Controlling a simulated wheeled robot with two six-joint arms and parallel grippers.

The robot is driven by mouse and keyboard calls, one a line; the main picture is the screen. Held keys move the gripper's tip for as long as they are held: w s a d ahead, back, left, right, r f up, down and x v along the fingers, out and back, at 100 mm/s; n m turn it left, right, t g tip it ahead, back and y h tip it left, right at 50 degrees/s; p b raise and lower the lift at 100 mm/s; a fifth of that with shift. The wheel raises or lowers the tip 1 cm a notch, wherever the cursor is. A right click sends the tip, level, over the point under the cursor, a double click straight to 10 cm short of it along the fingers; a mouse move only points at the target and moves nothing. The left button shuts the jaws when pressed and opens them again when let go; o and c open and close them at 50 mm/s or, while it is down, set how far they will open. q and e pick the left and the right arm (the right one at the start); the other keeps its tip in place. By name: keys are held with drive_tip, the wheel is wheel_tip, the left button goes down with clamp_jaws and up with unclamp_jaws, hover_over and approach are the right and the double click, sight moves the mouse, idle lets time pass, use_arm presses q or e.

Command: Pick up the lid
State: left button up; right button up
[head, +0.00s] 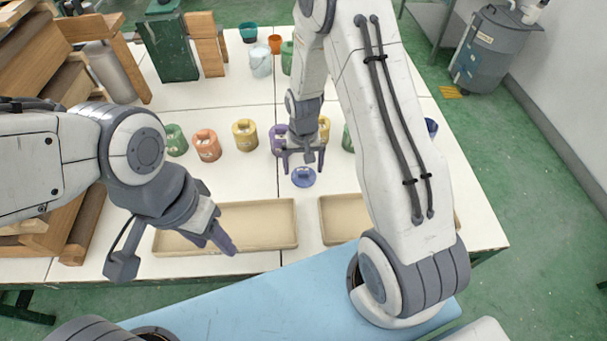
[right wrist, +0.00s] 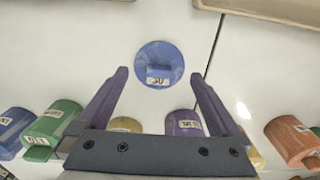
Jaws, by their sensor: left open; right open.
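A round blue lid (head: 303,178) with a raised grip and a small label lies flat on the white table. In the right wrist view the lid (right wrist: 160,52) sits just beyond and between my fingertips, not touching them. My right gripper (head: 303,163) is open and empty, pointing down over the lid; its fingers also show in the right wrist view (right wrist: 158,78). My left gripper (head: 226,243) hangs over the left tray, empty; its fingers overlap in the head view.
Two shallow beige trays, left (head: 270,204) and right (head: 338,205), lie near the front edge. Several colored pots, including an orange one (head: 207,146) and a yellow one (head: 244,135), stand behind the lid. Wooden blocks (head: 35,45) fill the left side.

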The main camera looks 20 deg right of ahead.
drive_tip(key=shift+f, duration=1.15)
drive_tip(key=c, duration=1)
drive_tip(key=shift+r, duration=0.1)
